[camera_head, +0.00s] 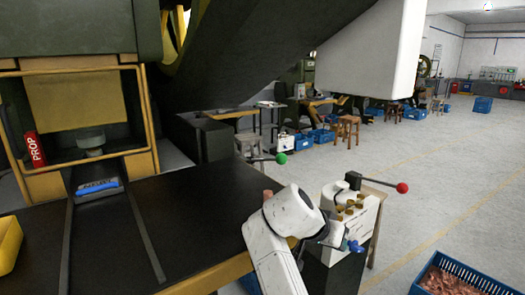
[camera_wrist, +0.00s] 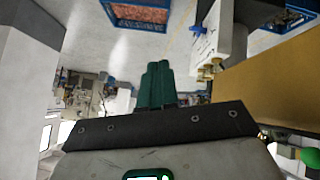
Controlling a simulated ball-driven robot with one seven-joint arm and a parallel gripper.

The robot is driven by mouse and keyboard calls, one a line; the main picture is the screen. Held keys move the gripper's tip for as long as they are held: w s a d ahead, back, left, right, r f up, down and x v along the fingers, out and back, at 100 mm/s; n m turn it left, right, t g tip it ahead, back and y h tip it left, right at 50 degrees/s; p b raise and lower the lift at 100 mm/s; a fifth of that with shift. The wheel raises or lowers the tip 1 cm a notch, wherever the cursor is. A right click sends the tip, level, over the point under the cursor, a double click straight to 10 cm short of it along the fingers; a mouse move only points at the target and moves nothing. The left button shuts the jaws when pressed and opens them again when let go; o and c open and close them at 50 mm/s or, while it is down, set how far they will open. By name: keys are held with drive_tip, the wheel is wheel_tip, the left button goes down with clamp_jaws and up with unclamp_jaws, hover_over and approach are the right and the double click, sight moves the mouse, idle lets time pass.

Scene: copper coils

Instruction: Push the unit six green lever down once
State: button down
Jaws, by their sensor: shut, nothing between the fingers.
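A green ball knob (camera_head: 281,159) sits on the end of a thin, roughly level dark lever rod beyond the far edge of the dark table. A green ball also shows at the lower right edge of the wrist view (camera_wrist: 310,157). In the head view my white wrist is in front of and below the green knob, apart from it in the picture. My gripper (camera_wrist: 156,75) shows in the wrist view as dark green fingers pressed together, empty. In the head view its fingertips cannot be made out. No unit number is readable.
A white control box (camera_head: 350,212) with a red ball lever (camera_head: 402,188) stands right of my wrist. A blue crate of copper pieces (camera_head: 455,277) is at lower right. The dark table (camera_head: 200,215) and a press with a red prop (camera_head: 35,149) are left. Open floor lies right.

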drive_tip(key=s+d+f+n+g+y, duration=0.1)
drive_tip(key=s+d+f, duration=0.2)
drive_tip(key=s+f, duration=0.35)
drive_tip(key=s+d+f+n+y+p, duration=0.1)
drive_tip(key=s+d+f, duration=0.2)
drive_tip(key=s+f, duration=0.35)
drive_tip(key=s+d+f+n+g+y, duration=0.1)
drive_tip(key=s+d+f+n+y, duration=0.15)
drive_tip(key=s+f, duration=0.4)
drive_tip(key=s+f+n+y, duration=0.1)
drive_tip(key=s, duration=1.1)
drive_tip(key=s+d+f+n+g+y, duration=0.1)
drive_tip(key=s+f+y, duration=0.1)
drive_tip(key=s, duration=1.1)
drive_tip(key=shift+f+n+p, duration=0.25)
drive_tip(key=shift+n+p, duration=0.1)
drive_tip(key=shift+p, duration=0.1)
drive_tip(key=shift+s, duration=0.1)
idle(0.3)
